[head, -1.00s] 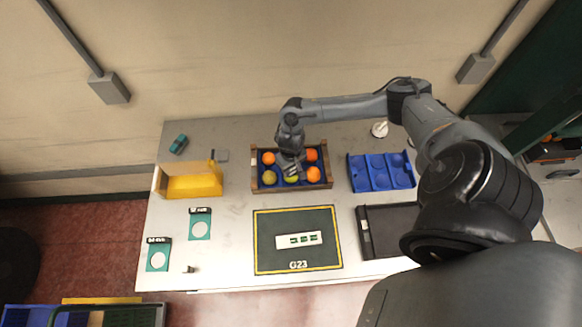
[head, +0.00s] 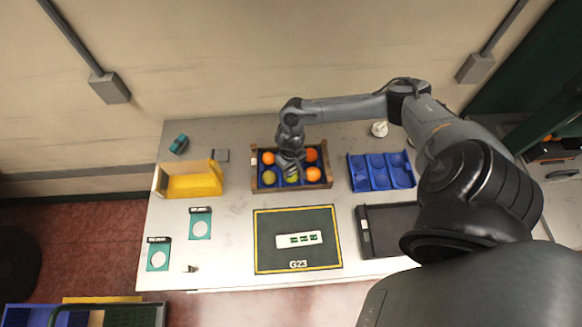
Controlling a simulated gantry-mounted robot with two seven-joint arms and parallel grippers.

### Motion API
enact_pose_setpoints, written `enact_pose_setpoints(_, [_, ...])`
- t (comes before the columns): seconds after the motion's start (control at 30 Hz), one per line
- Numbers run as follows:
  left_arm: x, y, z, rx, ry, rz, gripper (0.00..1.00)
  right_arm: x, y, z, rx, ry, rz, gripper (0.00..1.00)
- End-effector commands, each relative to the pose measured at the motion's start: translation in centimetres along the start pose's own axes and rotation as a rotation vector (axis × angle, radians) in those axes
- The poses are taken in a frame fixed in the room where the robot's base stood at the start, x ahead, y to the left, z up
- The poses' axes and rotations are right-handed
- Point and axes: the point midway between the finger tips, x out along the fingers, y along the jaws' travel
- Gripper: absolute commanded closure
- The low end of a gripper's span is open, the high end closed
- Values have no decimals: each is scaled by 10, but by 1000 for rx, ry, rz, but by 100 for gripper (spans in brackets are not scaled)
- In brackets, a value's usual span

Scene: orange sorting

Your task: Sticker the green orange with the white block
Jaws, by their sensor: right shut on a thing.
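A wooden-sided crate (head: 253,170) with a blue insert holds several fruits. A yellow-green orange (head: 269,178) sits at its front left. A second green orange (head: 291,178) is at the front middle, partly hidden under my right gripper (head: 290,173). My right gripper reaches down into the crate from above and is shut on this middle green orange, which still sits low in the crate. A white strip (head: 314,238) with green labels lies on the dark mat. A small round white thing (head: 379,129) stands at the back right; I cannot tell which is the white block. My left gripper is out of view.
Orange fruits (head: 312,174) fill other crate places. A blue tray (head: 356,182) is right of the crate, a black tray (head: 364,236) in front of it. The dark mat (head: 271,256), a yellow bin (head: 195,187) and teal cards (head: 200,230) also lie on the table.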

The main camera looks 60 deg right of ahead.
Motion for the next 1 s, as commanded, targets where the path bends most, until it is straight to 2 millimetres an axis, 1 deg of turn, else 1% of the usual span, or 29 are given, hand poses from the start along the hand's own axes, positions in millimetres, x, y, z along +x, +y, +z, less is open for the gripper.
enact_pose_setpoints(0.57, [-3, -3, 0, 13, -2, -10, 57, 1, 0, 0, 1, -1, 1, 95])
enact_pose_setpoints(1.0, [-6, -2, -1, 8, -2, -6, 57, 2, 0, 1, 1, -2, 2, 95])
